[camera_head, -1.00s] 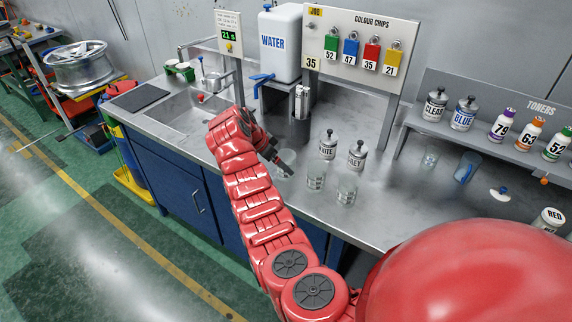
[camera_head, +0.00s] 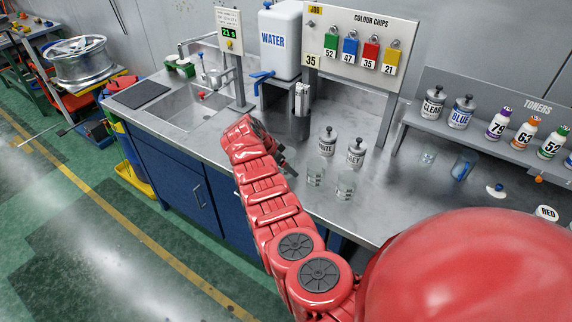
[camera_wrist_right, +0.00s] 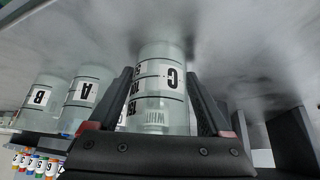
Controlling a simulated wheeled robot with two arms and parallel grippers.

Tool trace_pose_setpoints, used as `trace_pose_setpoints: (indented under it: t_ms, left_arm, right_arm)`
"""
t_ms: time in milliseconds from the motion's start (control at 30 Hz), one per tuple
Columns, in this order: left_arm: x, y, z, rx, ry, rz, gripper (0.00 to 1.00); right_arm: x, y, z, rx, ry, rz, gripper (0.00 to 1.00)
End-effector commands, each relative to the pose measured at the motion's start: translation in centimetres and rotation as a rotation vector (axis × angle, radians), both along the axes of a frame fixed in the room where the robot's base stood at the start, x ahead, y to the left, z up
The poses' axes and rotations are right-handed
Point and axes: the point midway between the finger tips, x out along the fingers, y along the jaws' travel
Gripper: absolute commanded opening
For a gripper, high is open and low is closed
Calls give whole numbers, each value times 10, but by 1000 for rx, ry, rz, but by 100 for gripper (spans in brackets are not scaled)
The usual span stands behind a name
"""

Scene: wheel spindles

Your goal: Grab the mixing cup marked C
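The mixing cup marked C (camera_wrist_right: 160,85) is clear, with black printing. In the right wrist view it appears upside down, between my right gripper's (camera_wrist_right: 161,76) two dark fingers. The fingers are open on either side of it, with the tips close to its walls; I cannot tell if they touch. In the head view my right arm (camera_head: 262,180) reaches over the bench edge and mostly hides its gripper and that cup. Cups A (camera_wrist_right: 88,98) and B (camera_wrist_right: 42,100) stand beside C in the wrist view. My left gripper is not in view.
Two clear cups (camera_head: 315,172) (camera_head: 346,186) stand right of my gripper. Behind them are the WHITE can (camera_head: 327,143) and GREY can (camera_head: 355,153). A holder of sticks (camera_head: 301,112) and the sink (camera_head: 195,105) lie further back and left. The toner shelf (camera_head: 480,140) is at right.

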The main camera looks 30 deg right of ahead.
Motion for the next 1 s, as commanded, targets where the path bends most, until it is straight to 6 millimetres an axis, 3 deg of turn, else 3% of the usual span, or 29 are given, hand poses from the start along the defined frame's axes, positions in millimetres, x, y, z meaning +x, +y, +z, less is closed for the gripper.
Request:
trace_pose_setpoints:
  t_ms: [33,333,733,867,933,1000]
  left_arm:
    - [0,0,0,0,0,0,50]
    - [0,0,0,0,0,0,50]
    - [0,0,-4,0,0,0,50]
    - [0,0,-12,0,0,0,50]
    - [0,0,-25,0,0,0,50]
    - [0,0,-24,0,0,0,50]
  right_arm:
    - [0,0,0,0,0,0,71]
    - [0,0,0,0,0,0,19]
    - [1,0,5,-2,-2,0,19]
    - [1,0,16,-2,-5,0,19]
    - [3,1,30,-2,-9,2,19]
    - [0,12,34,-4,-5,5,19]
